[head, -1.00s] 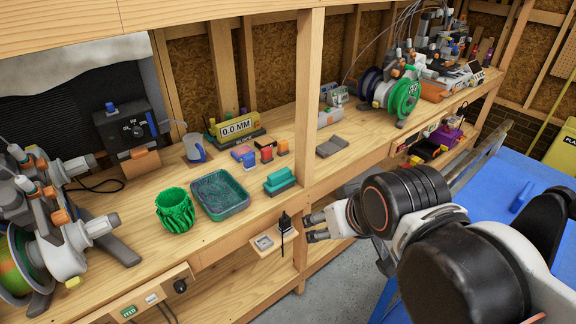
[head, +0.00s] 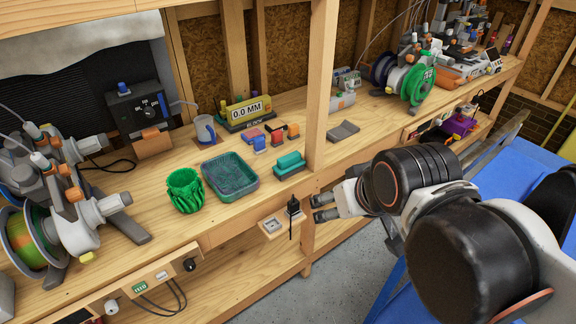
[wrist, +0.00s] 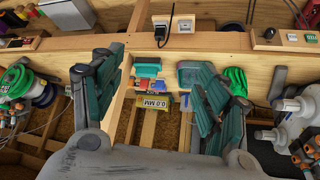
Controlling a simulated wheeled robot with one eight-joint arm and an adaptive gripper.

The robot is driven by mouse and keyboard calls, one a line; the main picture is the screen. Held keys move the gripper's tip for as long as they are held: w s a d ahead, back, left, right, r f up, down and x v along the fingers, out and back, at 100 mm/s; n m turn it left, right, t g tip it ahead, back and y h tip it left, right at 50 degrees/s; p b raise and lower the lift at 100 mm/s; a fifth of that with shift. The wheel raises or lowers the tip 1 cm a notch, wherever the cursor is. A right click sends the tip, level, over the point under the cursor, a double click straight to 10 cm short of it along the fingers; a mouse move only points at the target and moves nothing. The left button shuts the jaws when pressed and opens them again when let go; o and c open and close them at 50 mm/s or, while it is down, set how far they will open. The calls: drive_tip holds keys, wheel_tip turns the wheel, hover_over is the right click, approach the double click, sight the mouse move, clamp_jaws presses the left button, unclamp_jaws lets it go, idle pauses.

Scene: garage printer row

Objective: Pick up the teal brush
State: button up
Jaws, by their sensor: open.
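The teal brush (head: 290,163) looks like a small teal block on a grey-teal base. It lies on the wooden bench near the front edge, left of the wooden post. In the wrist view a teal piece that appears to be the brush (wrist: 147,70) shows between my fingers, well beyond them. My gripper (head: 320,207) is open and empty, in front of the bench edge and below its top, to the right of the brush. Its two dark teal fingers stand wide apart in the wrist view (wrist: 152,66).
A teal tray (head: 256,183) and a green ribbed cup (head: 185,190) stand left of the brush. Small coloured blocks (head: 277,134) lie behind it. The wooden post (head: 319,90) rises close to its right. A socket with a black plug (head: 292,206) sits below the bench edge.

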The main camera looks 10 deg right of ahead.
drive_tip(key=w+r+n+g, duration=0.2)
drive_tip(key=w+r+n, duration=0.3)
drive_tip(key=w, duration=0.5)
drive_tip(key=n+g, duration=0.5)
drive_tip(key=n, duration=1.2)
hover_over(287, 166)
drive_tip(key=w+a, duration=0.1)
drive_tip(key=a, duration=0.1)
wheel_tip(287, 166, down, 16)
drive_tip(key=shift+w+d+f+p, duration=0.15)
drive_tip(key=shift+w+d+f, duration=0.05)
drive_tip(key=shift+d, duration=0.35)
drive_tip(key=shift+w+d+f+p, duration=0.15)
drive_tip(key=shift+w+d+f, duration=0.05)
drive_tip(key=shift+d, duration=0.35)
wheel_tip(287, 166, down, 14)
drive_tip(key=b, duration=0.5)
drive_tip(key=shift+d, duration=0.1)
drive_tip(key=c, duration=1.3)
